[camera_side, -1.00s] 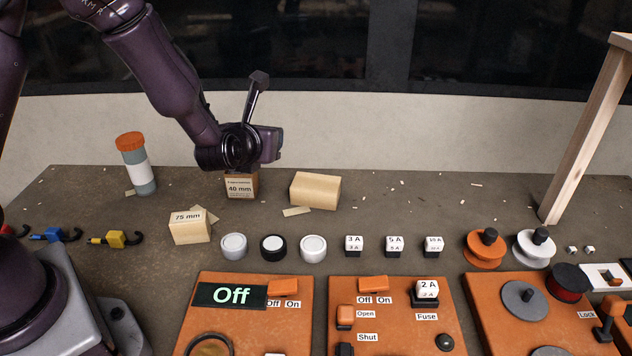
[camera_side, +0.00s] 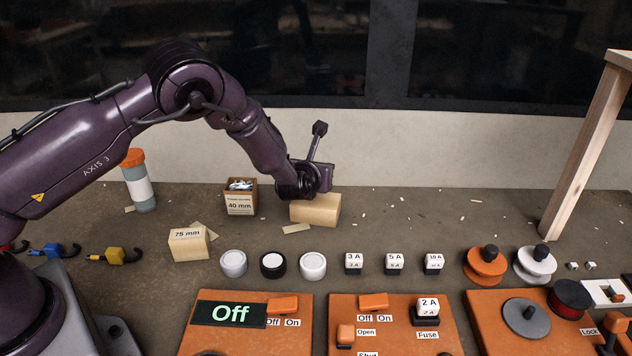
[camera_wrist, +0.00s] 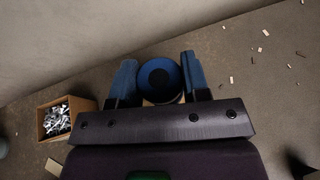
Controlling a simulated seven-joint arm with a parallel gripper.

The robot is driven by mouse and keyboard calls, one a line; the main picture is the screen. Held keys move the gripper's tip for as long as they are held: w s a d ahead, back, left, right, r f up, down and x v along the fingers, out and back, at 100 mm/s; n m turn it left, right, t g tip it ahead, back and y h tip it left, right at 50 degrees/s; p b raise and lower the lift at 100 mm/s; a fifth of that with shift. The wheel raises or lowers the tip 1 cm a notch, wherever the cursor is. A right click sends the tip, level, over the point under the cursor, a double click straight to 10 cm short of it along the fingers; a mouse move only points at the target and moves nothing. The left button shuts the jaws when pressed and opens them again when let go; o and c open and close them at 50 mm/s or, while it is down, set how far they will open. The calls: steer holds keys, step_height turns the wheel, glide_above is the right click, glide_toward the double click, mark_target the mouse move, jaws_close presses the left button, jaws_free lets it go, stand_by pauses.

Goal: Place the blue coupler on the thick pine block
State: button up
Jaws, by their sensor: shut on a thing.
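My gripper (camera_side: 308,190) is over the top of a thick pale pine block (camera_side: 316,209) at the middle back of the bench. In the wrist view my two fingers (camera_wrist: 159,72) are shut on a round blue piece with a black centre, the blue coupler (camera_wrist: 160,61). In the side view the coupler is hidden behind my wrist and gripper. A little of the pale block shows under the coupler in the wrist view. I cannot tell whether the coupler touches the block. A second pine block (camera_side: 189,243), marked 75 mm, stands front left.
An open box of metal fixings (camera_side: 240,198), marked 40 mm, stands left of the block. Several knobs, fuses and orange panels (camera_side: 250,330) fill the front. A wooden post (camera_side: 590,145) stands right.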

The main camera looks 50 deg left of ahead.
steer(key=shift+f, duration=1.5)
steer(key=shift+f, duration=0.15)
steer(key=o, duration=0.9)
